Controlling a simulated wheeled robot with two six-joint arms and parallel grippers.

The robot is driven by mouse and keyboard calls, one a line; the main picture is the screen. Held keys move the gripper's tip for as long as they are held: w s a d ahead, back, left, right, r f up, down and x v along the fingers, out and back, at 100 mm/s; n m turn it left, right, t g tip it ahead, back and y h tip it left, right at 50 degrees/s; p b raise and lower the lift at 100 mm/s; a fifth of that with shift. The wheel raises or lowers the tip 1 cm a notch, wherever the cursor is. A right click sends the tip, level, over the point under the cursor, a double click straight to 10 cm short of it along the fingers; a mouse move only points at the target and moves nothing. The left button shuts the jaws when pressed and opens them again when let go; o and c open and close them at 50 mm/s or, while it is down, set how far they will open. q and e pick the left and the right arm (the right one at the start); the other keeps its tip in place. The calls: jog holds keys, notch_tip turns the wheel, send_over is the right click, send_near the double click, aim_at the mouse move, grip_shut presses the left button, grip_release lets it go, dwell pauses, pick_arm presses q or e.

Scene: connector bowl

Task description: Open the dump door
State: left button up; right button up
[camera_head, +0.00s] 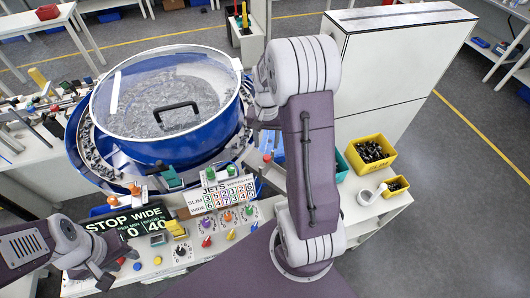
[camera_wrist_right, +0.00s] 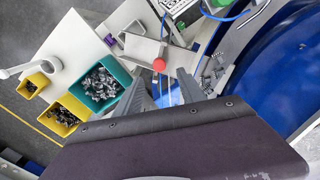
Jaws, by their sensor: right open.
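A red ball knob (camera_head: 267,158) stands beside the right side of the blue bowl (camera_head: 155,145). It also shows in the right wrist view (camera_wrist_right: 159,64), in front of a pale metal chute (camera_wrist_right: 143,47). I cannot clearly make out the dump door panel itself. My right gripper (camera_wrist_right: 164,84) is open and empty, with its grey fingers on either side of the line towards the knob and apart from it. In the head view my arm partly hides that gripper. My left gripper (camera_head: 105,277) is low at the left by the control panel; its jaw opening is unclear.
A clear lid with a black handle (camera_head: 176,113) covers the bowl. Yellow bins (camera_head: 371,153) and a teal bin (camera_wrist_right: 98,82) of connectors stand right of the chute. A display (camera_head: 130,228) and coloured knobs (camera_head: 205,241) line the front. A white cabinet (camera_head: 385,75) stands behind.

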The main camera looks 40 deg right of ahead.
aim_at(267, 157)
notch_tip(267, 157, down, 8)
jog(key=shift+d+f+p, duration=0.1)
jog(key=shift+p, duration=0.55)
jog(key=shift+s, duration=0.1)
grip_shut()
dwell(0.8)
